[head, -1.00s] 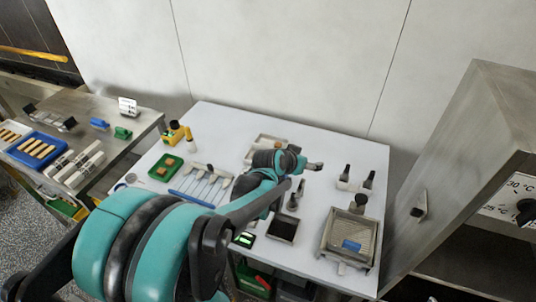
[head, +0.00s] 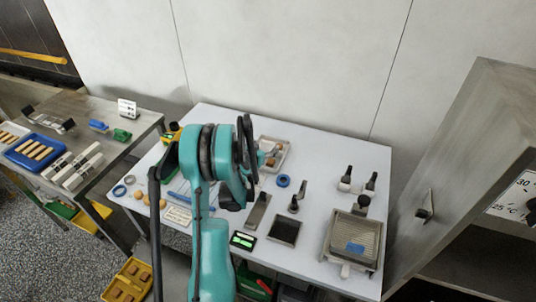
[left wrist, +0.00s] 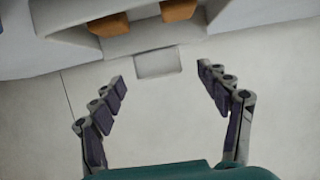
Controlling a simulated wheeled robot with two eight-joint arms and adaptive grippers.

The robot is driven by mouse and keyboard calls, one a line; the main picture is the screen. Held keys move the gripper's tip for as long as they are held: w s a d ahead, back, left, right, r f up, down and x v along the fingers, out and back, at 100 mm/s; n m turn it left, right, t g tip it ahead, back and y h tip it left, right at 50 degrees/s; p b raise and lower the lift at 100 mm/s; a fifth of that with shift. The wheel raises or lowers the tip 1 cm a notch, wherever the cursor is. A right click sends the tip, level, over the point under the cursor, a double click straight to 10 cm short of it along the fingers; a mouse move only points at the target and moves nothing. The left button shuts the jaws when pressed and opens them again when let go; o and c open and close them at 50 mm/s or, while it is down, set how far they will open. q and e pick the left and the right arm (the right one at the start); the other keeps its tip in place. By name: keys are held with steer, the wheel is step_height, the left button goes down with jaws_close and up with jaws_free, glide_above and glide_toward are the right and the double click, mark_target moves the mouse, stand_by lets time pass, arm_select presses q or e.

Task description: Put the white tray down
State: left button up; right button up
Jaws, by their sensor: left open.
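The white tray (head: 287,149) rests on the white table in the head view, partly hidden behind my left arm. Brown pieces lie in it. In the left wrist view the white tray (left wrist: 140,45) is at the top, with two brown pieces and a pale tab pointing towards my fingers. My left gripper (left wrist: 162,88) is open, its two fingers spread wide with nothing between them. The tab is just beyond the fingertips, apart from them. In the head view my left gripper is beside the tray, largely hidden by its own wrist. My right gripper is in neither view.
On the table (head: 310,255) stand a mesh tray (head: 342,258) at the right, dark-topped holders (head: 346,180), a blue ring (head: 283,181) and a dark square plate (head: 285,231). A side table with a blue tray (head: 18,150) is at left. A metal cabinet is at right.

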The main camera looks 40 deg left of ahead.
mark_target(267, 144)
arm_select(q)
steer(key=x, duration=0.4)
steer(key=shift+w+f+b, duration=0.1)
steer(key=shift+w+b, duration=0.05)
steer(key=shift+b, duration=0.25)
steer(key=shift+d, duration=0.1)
steer(key=shift+c, duration=0.6)
jaws_close()
